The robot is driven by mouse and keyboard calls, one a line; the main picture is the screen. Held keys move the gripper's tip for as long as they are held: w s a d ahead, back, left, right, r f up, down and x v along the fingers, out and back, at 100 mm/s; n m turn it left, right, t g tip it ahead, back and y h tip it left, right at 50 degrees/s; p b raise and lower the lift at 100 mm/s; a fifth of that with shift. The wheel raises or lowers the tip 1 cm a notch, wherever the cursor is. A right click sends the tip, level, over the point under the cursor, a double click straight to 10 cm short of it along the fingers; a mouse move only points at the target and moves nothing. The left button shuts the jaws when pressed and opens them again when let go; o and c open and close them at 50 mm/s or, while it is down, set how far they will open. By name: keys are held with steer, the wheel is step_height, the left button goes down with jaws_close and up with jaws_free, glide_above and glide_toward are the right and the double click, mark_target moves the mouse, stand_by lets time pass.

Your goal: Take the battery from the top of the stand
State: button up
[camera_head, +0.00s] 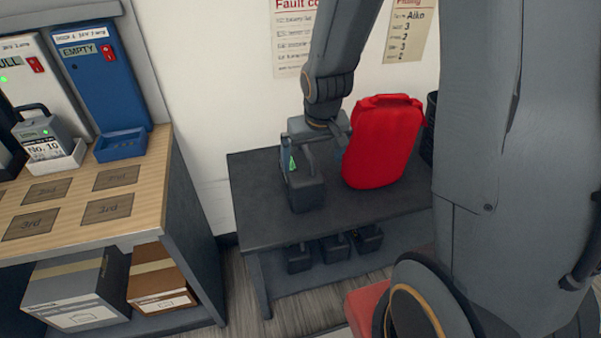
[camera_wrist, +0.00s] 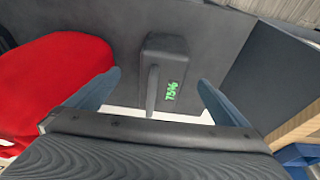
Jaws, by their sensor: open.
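A dark grey battery (camera_head: 305,190) with a handle stands upright on the top of the dark stand (camera_head: 385,215). In the wrist view the battery (camera_wrist: 174,60) shows from above, with a green "75%" display and its handle along one side. My gripper (camera_head: 303,155) is over the battery in the head view. In the wrist view my gripper (camera_wrist: 160,90) is open, with one blue-grey finger on each side of the battery's near end. Nothing is held. Whether the fingers touch the battery I cannot tell.
A red jerrycan (camera_head: 382,142) stands close to the right of the battery. Several dark batteries (camera_head: 335,247) sit on the stand's lower shelf. A wooden workbench (camera_head: 140,195) with blue and white charger units (camera_head: 100,75) is at left. Boxes (camera_head: 75,288) lie below it.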

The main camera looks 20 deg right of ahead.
steer(key=t, duration=0.1)
glide_toward(300, 163)
steer(key=f, duration=0.1)
steer(key=d+f, duration=0.1)
steer(key=shift+w+f, duration=0.15)
steer(key=shift+f, duration=0.2)
steer(key=b+x, duration=0.4)
steer(key=x, duration=0.1)
steer(key=b+x, duration=0.2)
steer(key=shift+w+a+f, duration=0.1)
steer(key=shift+w+a, duration=0.25)
steer(key=c, duration=2.1)
steer(key=shift+r, duration=0.25)
